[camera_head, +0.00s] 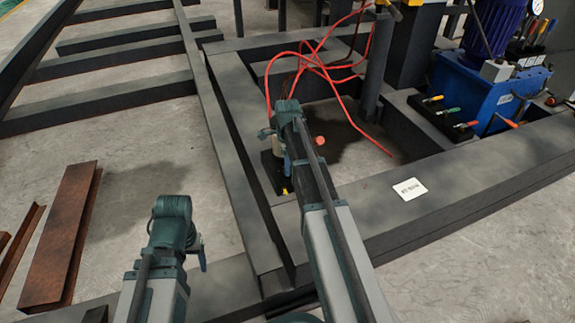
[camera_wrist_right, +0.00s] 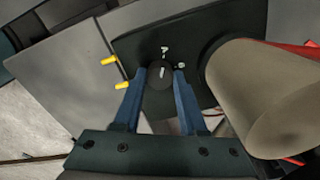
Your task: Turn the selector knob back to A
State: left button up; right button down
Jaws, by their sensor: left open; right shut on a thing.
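The selector knob (camera_wrist_right: 160,74) is round and black with a white pointer mark, on a dark panel (camera_wrist_right: 138,48). Small white marks stand above it and to its upper right; I cannot read them surely. The white pointer mark is close to upright in the picture. My right gripper (camera_wrist_right: 159,80) is shut on the knob, one blue finger on each side. In the head view, the dark box (camera_head: 270,178) stands beneath my right gripper (camera_head: 287,166), and the arm hides the knob. My left gripper (camera_head: 203,257) is open and empty, well left of the box and partly hidden by its wrist.
Two yellow pegs (camera_wrist_right: 116,73) stick out left of the knob. A beige cylinder (camera_wrist_right: 270,95) stands close on the right. Red cables (camera_head: 330,75) loop behind the box. A blue machine (camera_head: 505,90) stands at the right. Dark beams (camera_head: 235,140) frame the area.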

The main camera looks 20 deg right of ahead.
dwell(0.5)
jog(key=shift+c, duration=2.3)
grip_release()
jog(key=shift+r, duration=0.1)
notch_tip(320, 180, up, 14)
jog(key=p, duration=1.4)
jog(key=shift+f, duration=0.2)
